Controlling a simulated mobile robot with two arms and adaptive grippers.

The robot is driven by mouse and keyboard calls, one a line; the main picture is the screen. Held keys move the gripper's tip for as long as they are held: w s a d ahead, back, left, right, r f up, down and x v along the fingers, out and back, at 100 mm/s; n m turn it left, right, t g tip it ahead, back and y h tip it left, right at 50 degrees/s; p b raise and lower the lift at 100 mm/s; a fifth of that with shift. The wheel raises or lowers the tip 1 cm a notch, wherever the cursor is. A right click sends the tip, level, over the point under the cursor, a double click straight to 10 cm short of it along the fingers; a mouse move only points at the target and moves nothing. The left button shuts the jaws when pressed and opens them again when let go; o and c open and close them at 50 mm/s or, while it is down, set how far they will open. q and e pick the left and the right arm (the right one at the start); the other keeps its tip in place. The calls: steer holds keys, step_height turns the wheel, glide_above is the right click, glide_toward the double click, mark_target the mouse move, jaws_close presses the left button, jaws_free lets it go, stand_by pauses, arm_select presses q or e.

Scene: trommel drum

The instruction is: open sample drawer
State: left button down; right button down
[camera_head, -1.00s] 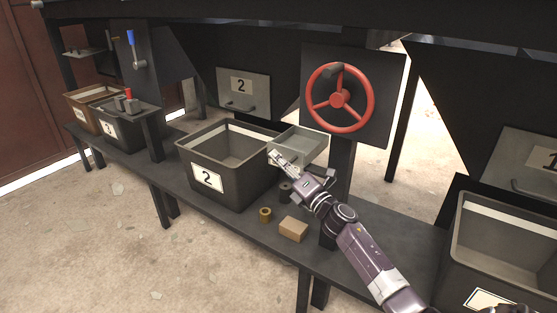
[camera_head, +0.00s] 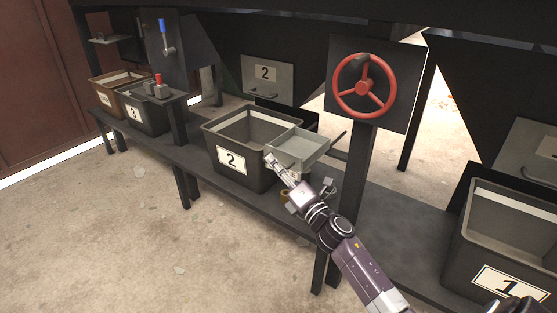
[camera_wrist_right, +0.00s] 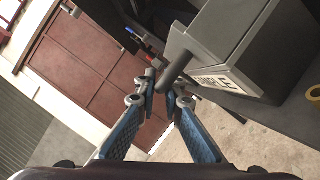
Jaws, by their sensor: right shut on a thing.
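The sample drawer (camera_head: 299,149) is a shallow grey open tray at the post under the red handwheel. It stands out toward the front, beside and partly in front of the bin labelled 2, with a dark bar visible behind it. In the right wrist view the drawer (camera_wrist_right: 222,50) has a partly hidden label on its front and a dark bar handle (camera_wrist_right: 178,66). My right gripper (camera_head: 272,163) is at the drawer front. In the wrist view its fingertips (camera_wrist_right: 163,90) are shut on the handle.
The bin labelled 2 (camera_head: 211,136) stands on the dark bench, left of the drawer. A yellowish roll (camera_head: 284,196) is partly hidden behind my arm. The red handwheel (camera_head: 364,85) is above, and the bin labelled 1 (camera_head: 457,245) stands at right. The floor in front is clear.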

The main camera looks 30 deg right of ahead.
steer(key=c, duration=2)
jaws_free()
steer(key=shift+c, duration=0.2)
steer(key=v, duration=1.2)
steer(key=shift+f, duration=0.1)
